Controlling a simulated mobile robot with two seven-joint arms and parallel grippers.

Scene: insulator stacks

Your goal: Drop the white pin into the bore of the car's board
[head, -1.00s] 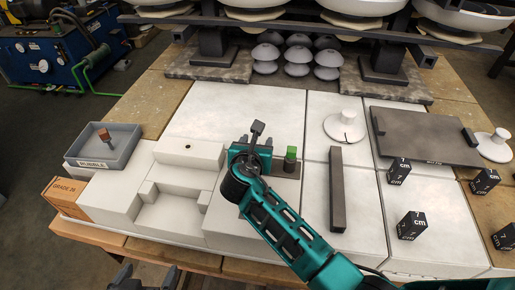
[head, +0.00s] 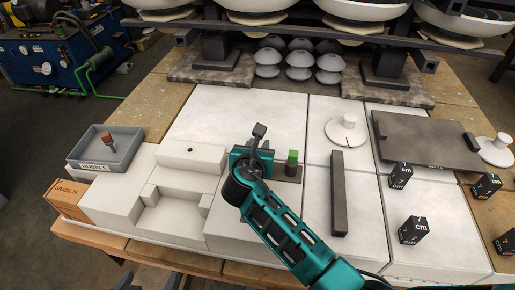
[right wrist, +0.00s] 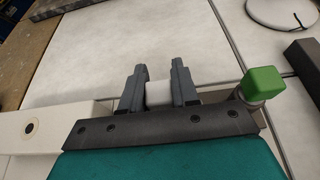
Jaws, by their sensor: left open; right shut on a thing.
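My right gripper (right wrist: 158,84) is shut on a white pin (right wrist: 158,95), whose pale body shows between the two grey fingers in the right wrist view. In the head view my right gripper (head: 257,143) is over the right part of the white stepped block; the pin cannot be made out there. The pale board (head: 207,156) at the back of that block has a small dark round bore (head: 190,150). The bore also shows in the right wrist view (right wrist: 30,128), left of the gripper and apart from the pin. My left gripper (head: 149,283) is open at the bottom edge, partly cut off.
A green-topped post (head: 291,156) stands close right of my right gripper. A grey rubble tray (head: 78,162) with a brown-headed piece is at the left.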

